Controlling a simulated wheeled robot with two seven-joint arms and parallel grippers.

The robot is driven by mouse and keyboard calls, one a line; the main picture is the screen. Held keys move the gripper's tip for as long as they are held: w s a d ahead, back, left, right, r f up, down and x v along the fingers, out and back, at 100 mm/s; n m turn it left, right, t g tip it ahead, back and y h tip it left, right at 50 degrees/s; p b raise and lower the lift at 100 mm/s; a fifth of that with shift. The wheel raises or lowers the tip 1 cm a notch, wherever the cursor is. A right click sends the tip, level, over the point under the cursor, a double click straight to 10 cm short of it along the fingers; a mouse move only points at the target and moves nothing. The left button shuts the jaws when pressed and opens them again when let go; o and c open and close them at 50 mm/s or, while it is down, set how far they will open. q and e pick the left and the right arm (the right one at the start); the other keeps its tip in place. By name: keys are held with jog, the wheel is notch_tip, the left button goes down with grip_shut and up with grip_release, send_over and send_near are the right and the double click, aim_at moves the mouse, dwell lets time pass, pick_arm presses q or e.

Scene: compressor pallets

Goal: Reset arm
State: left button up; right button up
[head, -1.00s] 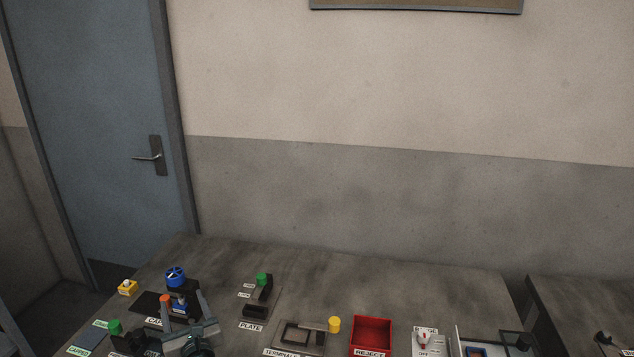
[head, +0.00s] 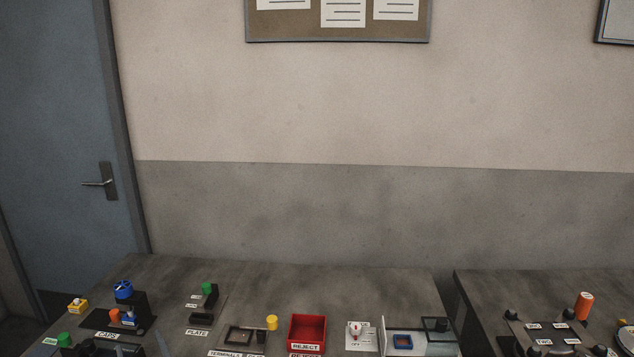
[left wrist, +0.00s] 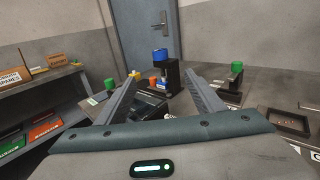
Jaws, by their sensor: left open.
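My left gripper (head: 140,347) shows only by its finger tips at the bottom edge of the head view, in front of the caps stand. In the left wrist view its two fingers (left wrist: 162,82) are spread wide with nothing between them. Beyond them stands the black caps stand (head: 134,310) with a blue knob on top (head: 123,289) and an orange piece (head: 114,316) beside it. The stand also shows in the left wrist view (left wrist: 173,76). My right gripper is in neither view.
The table holds a yellow block (head: 78,305), the plate holder (head: 209,299), a terminals tray (head: 238,336), a red reject bin (head: 307,330) and a switch panel (head: 361,337). A second table (head: 480,290) stands right, past a gap. Shelves with bins (left wrist: 45,105) are at left.

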pick_arm(q)
jog(key=s+d+f+n+g+h, duration=0.2)
jog(key=s+d+f+n+g, duration=0.15)
jog(key=s+f+n, duration=0.55)
jog(key=s+d+f+n+g+h, duration=0.3)
jog(key=s+d+f+n, duration=0.25)
jog(key=s, duration=0.65)
jog(key=s+d+n+g+h, duration=0.25)
jog(key=s+d+n, duration=0.3)
jog(key=s, duration=0.55)
jog(key=s+d+n+g+h, duration=0.2)
jog(key=s+d+n+h, duration=0.25)
jog(key=s+n, duration=0.4)
jog(key=s+d+f+m+g+y+b, duration=0.1)
jog(key=s+f+m, duration=0.15)
jog(key=f, duration=2.75)
jog(key=s+a+f+g+b, duration=0.1)
jog(key=s+a+f, duration=0.2)
jog(key=s+f, duration=1.5)
jog(key=shift+s+f+b, duration=0.3)
jog(key=shift+f+b, duration=0.05)
jog(key=shift+f, duration=0.05)
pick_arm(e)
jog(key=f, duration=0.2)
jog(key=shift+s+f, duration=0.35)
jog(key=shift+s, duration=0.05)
